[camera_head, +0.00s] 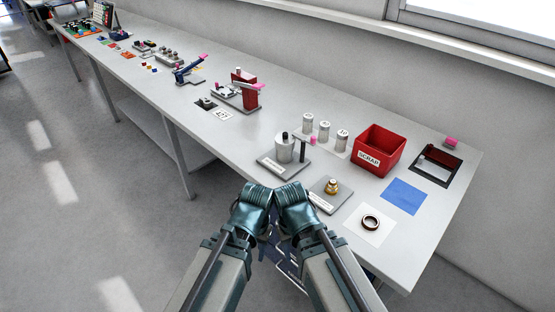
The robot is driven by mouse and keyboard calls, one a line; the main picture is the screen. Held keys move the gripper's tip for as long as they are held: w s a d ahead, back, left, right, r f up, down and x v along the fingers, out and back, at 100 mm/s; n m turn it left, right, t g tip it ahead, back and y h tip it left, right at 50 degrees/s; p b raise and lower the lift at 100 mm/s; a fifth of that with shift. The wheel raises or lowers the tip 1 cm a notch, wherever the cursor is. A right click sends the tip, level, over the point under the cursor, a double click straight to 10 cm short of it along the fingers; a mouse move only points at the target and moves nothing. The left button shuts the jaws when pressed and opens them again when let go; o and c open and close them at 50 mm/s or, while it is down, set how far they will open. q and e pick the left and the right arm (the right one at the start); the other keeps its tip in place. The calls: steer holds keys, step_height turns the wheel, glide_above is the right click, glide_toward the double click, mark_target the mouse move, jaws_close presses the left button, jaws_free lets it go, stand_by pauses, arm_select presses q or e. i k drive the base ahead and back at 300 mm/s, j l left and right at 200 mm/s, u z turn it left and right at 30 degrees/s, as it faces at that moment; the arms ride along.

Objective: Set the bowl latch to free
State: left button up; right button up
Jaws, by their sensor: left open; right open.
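A silver cylindrical bowl unit (284,149) with a black knob on top stands on a grey base plate (278,164) near the front edge of the bench. Beside it is an upright post with a dark crossbar (301,140) and a pink tip (312,141). I cannot tell which part is the latch, how it is set, or read the plate's label. My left gripper (257,194) and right gripper (291,194) are side by side just off the bench edge, below the unit and apart from it. Both are open and empty; their fingertips are hard to make out.
Several numbered silver canisters (324,131) stand behind the unit. To the right are a red scrap bin (381,148), a blue mat (404,196), a dark ring (371,221) and a brass part on a plate (332,188). A red fixture (244,92) stands further left.

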mark_target(304, 139)
steer(key=i+j+z, duration=0.1)
steer(key=j+z, duration=0.25)
steer(key=j, duration=0.15)
steer(key=j+z, duration=0.3)
steer(key=j, duration=0.2)
steer(key=j+z, duration=0.35)
steer(key=j, duration=0.15)
